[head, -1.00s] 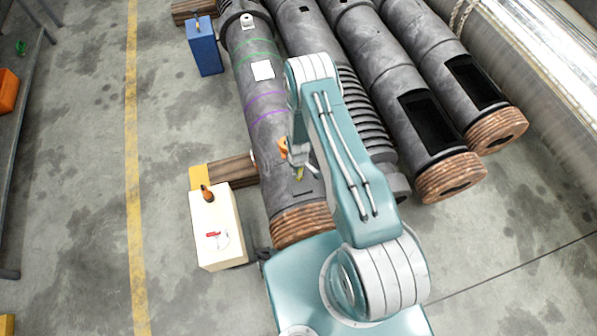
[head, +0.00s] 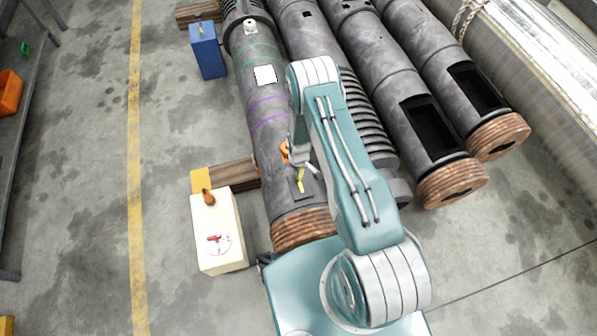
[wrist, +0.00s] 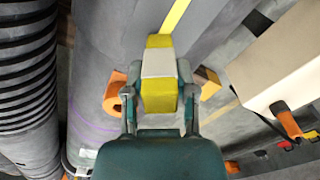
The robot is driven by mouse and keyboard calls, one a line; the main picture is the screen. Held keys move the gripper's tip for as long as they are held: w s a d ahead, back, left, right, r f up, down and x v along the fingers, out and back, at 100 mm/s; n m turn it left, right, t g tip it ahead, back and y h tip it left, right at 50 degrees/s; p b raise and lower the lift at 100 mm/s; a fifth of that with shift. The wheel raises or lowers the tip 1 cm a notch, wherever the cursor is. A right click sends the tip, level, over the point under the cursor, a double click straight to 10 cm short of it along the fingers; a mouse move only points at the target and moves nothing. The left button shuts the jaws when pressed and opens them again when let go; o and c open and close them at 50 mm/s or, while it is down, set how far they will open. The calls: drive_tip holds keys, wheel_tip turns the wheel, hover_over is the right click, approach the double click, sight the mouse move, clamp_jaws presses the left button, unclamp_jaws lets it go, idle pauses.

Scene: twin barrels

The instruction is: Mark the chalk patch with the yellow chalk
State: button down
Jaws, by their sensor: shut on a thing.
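My gripper (wrist: 160,105) is shut on the yellow chalk (wrist: 158,98), a blocky yellow piece with a white band. In the head view the yellow chalk (head: 300,174) is small, over the near end of the left barrel (head: 276,150). A darker flat area, possibly the chalk patch (head: 311,188), lies beside it on that barrel. In the wrist view a narrow yellow strip (wrist: 176,14) runs from the chalk's far end toward the top edge. I cannot tell whether it is a mark or part of the chalk. Contact with the surface is unclear.
A cream box (head: 219,235) with an orange-handled tool stands left of the barrel's near end. An orange object (head: 285,150) sits beside my gripper. A blue box (head: 207,52) stands farther back. More dark barrels (head: 430,135) lie to the right. Open floor lies left.

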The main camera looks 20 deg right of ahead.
drive_tip(key=shift+r, duration=3.65)
